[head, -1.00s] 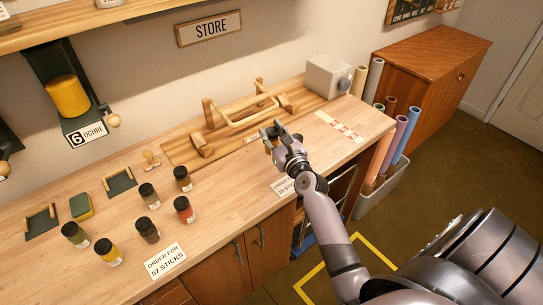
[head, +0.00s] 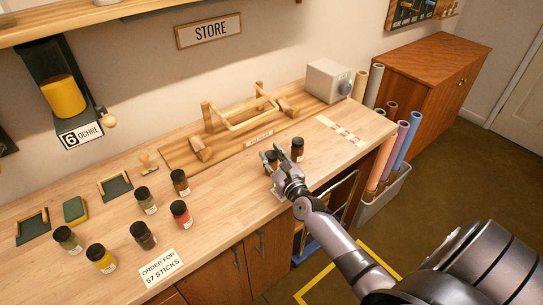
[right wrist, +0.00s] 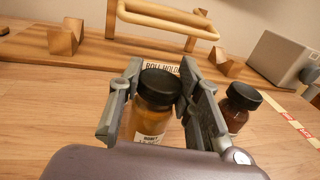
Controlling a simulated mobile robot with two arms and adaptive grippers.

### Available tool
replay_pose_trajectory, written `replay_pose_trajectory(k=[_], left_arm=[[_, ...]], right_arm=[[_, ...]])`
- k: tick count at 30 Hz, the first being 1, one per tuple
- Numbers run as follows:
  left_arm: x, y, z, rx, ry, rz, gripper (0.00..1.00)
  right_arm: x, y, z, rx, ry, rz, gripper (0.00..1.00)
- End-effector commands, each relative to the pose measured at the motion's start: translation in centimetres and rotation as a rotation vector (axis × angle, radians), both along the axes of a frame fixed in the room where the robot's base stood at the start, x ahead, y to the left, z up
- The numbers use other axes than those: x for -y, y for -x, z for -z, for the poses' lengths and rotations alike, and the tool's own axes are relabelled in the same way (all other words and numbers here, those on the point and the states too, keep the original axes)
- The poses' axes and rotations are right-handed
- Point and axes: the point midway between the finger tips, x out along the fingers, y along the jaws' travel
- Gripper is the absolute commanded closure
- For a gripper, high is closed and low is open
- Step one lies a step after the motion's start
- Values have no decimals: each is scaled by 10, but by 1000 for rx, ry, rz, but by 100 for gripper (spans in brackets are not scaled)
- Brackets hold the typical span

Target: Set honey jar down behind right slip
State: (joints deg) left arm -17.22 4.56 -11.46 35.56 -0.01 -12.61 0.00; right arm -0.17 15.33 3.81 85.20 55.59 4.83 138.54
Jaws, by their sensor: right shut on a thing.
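My right gripper (head: 272,163) is shut on the honey jar (right wrist: 152,112), an amber jar with a black lid and a white label. The jar is upright between the fingers in the right wrist view. Its base is hidden, so I cannot tell whether it touches the table. The right slip (head: 278,197) is almost wholly covered by my gripper and wrist in the head view; only a pale edge shows, on the near side of the jar. My left gripper is not in view.
A dark brown jar (head: 297,150) stands close to the right of my gripper. The wooden roll holder (head: 240,120) lies behind. A red-white strip (head: 340,130) and grey box (head: 328,80) are further right. Several jars and the left slip (head: 160,267) are at left.

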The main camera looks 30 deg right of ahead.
Motion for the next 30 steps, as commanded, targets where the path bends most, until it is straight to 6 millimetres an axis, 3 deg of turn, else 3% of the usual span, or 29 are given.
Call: replay_pose_trajectory(k=[1,2,10,23,30], left_arm=[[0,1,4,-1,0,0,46],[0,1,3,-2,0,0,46],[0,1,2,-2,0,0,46],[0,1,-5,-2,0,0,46],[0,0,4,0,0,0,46]], right_arm=[[0,0,3,2,0,0,100],[0,0,2,0,0,0,67],[0,0,1,0,0,0,49],[0,0,-5,0,-1,0,48],[-7,46,1,-3,-3,0,48]])
